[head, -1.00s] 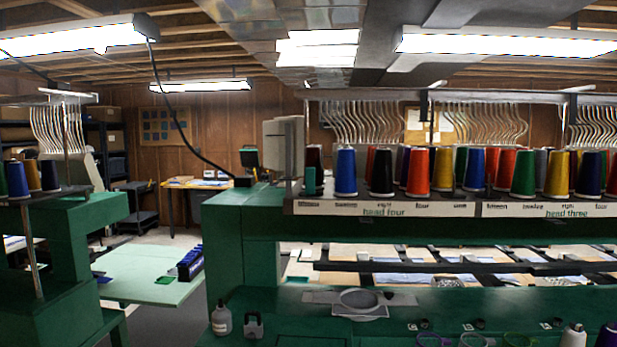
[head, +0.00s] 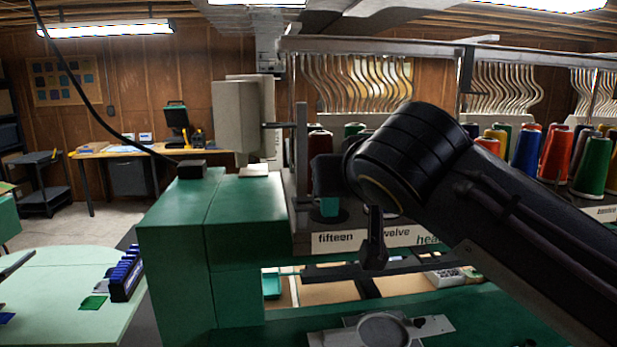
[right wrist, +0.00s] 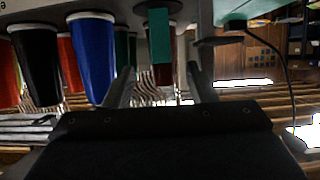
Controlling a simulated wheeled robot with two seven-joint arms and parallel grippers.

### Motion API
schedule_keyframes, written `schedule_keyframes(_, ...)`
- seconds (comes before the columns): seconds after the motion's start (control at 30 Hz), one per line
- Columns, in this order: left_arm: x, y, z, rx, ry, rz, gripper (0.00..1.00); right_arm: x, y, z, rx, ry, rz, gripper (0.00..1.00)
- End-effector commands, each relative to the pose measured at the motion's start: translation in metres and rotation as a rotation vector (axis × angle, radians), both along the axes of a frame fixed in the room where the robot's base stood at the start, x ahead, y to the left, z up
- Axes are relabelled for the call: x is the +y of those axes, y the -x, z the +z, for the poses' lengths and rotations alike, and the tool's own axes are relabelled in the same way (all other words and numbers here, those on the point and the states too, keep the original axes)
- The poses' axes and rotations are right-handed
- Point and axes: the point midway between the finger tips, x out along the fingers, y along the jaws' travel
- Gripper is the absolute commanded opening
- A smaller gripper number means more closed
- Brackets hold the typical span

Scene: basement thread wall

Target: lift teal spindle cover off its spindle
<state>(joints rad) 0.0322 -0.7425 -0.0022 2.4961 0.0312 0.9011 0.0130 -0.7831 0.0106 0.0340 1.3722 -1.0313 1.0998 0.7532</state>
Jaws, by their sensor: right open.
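The teal spindle cover (head: 329,206) stands at the left end of the thread rack, above the label "fifteen". My right arm hides its upper part in the head view. In the right wrist view, which looks upside down, the teal cover (right wrist: 160,35) hangs from the top between the lines of my two fingers, beyond the fingertips. My right gripper (right wrist: 160,66) is open with nothing between its fingers. My left gripper is not in view.
A blue cone (right wrist: 91,58) and a black cone (right wrist: 37,65) stand near the gripper in the wrist view. The green machine body (head: 205,250) and a grey box (head: 237,116) are left of the rack. Wavy metal thread guides (head: 355,83) rise behind.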

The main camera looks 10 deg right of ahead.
Motion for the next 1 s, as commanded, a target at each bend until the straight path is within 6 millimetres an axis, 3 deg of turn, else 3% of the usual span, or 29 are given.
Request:
schedule_keyframes(0.1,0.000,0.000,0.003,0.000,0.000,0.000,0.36,0.002,-0.008,0.002,-0.008,-0.001,-0.004,0.51)
schedule_keyframes(0.6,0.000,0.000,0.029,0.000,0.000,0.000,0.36,0.003,-0.066,-0.026,-0.006,0.000,-0.003,0.51)
schedule_keyframes(0.9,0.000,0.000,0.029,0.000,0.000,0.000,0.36,0.003,-0.071,-0.030,-0.008,-0.001,-0.002,0.51)
schedule_keyframes(1.0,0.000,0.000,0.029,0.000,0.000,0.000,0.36,0.003,-0.071,-0.030,-0.008,-0.001,-0.002,0.39)
